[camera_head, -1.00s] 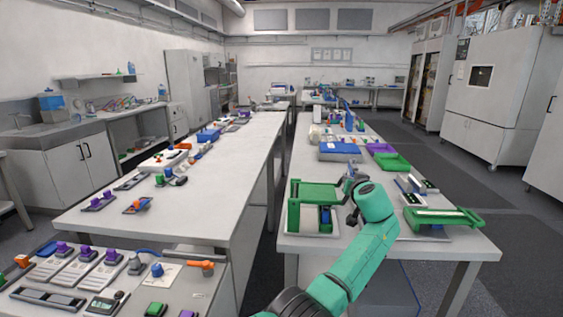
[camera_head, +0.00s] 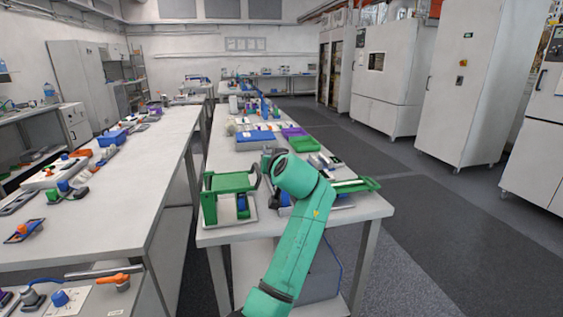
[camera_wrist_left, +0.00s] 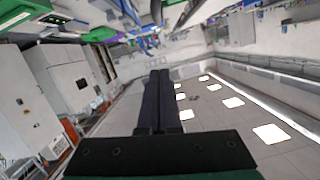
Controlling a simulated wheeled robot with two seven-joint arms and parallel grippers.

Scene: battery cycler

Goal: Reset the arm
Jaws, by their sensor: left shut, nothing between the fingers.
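My left arm (camera_head: 297,225) is green and rises from the bottom of the head view over the front of the right-hand table. Its dark end is partly hidden behind the green link, so its fingers are not clear there. In the left wrist view my left gripper (camera_wrist_left: 159,76) is shut, its two dark fingers side by side with nothing between them. They point into the open room, with the picture turned so ceiling lights show low at the right. My right gripper is not in view.
A blue box (camera_head: 255,140) and a green tray (camera_head: 305,145) stand farther back. The left-hand bench (camera_head: 130,190) is across a narrow gap.

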